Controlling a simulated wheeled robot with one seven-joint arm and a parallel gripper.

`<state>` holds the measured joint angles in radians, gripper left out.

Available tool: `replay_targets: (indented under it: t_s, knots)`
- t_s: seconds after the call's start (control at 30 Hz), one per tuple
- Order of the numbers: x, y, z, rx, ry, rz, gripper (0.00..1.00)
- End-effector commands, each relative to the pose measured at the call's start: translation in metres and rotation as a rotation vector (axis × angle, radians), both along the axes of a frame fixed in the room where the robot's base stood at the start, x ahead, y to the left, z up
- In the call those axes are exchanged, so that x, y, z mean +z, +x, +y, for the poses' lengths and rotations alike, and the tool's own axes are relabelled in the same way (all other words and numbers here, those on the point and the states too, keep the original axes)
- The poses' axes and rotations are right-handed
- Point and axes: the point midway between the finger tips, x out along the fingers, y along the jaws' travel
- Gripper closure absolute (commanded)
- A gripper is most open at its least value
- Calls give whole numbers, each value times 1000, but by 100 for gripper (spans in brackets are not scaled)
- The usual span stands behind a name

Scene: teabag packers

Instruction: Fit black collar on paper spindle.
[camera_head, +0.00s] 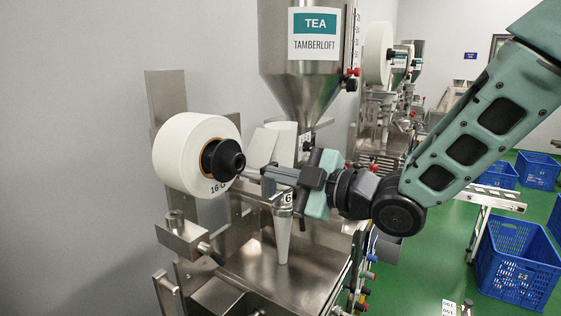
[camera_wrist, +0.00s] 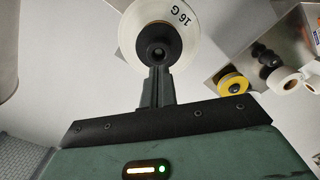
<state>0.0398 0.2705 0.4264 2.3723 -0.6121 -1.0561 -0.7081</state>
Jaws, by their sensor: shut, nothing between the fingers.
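The black collar (camera_head: 225,158) sits at the core of the white paper roll (camera_head: 180,150), standing out from the roll's face. In the wrist view, the collar (camera_wrist: 155,45) looks round, with a small grey centre that may be the spindle's end. Most of the spindle is hidden by roll and collar. The roll (camera_wrist: 184,40) bears the print "16 G". My gripper (camera_head: 246,171) is shut and empty, its fingers pointing left at the collar. In the wrist view, the closed fingertips (camera_wrist: 158,70) lie just below the collar; whether they touch it I cannot tell.
A steel hopper (camera_head: 300,75) labelled TEA stands behind. A pale cone (camera_head: 282,240) hangs below my gripper over the steel machine deck (camera_head: 250,275). Blue crates (camera_head: 518,258) stand on the green floor at right. The wrist view shows a yellow-rimmed roll (camera_wrist: 234,86) at right.

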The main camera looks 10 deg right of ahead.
Motion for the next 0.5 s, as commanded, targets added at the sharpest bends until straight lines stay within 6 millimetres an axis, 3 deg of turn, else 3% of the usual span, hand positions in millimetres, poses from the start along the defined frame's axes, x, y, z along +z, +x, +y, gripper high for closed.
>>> replay_targets:
  t_s: [0.5]
  knots:
    - [4, 30, 38, 8, 10, -16, 100]
